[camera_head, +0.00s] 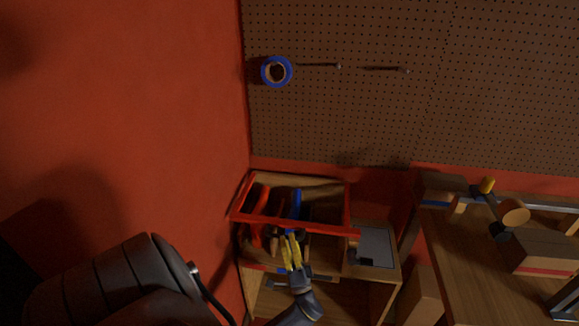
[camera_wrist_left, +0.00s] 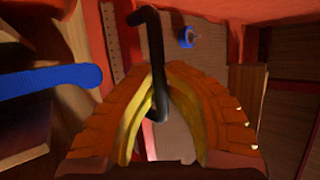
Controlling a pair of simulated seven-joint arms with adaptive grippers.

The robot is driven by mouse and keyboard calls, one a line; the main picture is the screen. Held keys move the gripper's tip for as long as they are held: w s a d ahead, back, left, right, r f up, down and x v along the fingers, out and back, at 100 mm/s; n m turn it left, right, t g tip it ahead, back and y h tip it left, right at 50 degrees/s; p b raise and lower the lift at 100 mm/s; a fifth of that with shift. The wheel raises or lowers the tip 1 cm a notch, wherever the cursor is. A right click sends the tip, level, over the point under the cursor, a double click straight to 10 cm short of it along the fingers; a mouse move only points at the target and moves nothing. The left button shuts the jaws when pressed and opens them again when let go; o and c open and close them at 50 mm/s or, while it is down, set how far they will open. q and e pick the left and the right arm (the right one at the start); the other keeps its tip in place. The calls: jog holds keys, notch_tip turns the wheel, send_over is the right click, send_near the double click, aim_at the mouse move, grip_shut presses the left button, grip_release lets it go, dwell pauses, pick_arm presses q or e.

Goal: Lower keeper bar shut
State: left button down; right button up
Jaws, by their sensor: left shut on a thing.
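A red bar (camera_head: 295,227), which looks like the keeper bar, runs across the front of an open wooden rack in the head view. Its right end sticks out past the rack. My left gripper (camera_head: 289,240) is just below and in front of this bar, yellow fingers pointing up. In the left wrist view the fingers (camera_wrist_left: 157,75) are closed around a dark bent rod (camera_wrist_left: 152,50), whose hooked end rises above them. I cannot tell how the rod joins the bar. My right gripper is not in view.
Blue and orange-red handled tools stand in the rack; a blue handle (camera_wrist_left: 50,80) lies close left of the fingers. A blue tape roll (camera_head: 276,71) hangs on the pegboard (camera_head: 400,110). A wooden bench (camera_head: 470,265) with boxes stands right. A red wall (camera_head: 120,110) bounds the left.

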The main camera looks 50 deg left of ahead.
pick_arm(q)
jog(key=c, duration=1.7)
grip_release()
jog(key=shift+w+f, duration=0.1)
jog(key=shift+f, duration=0.1)
jog(key=v, duration=1.2)
jog(key=shift+r, duration=0.1)
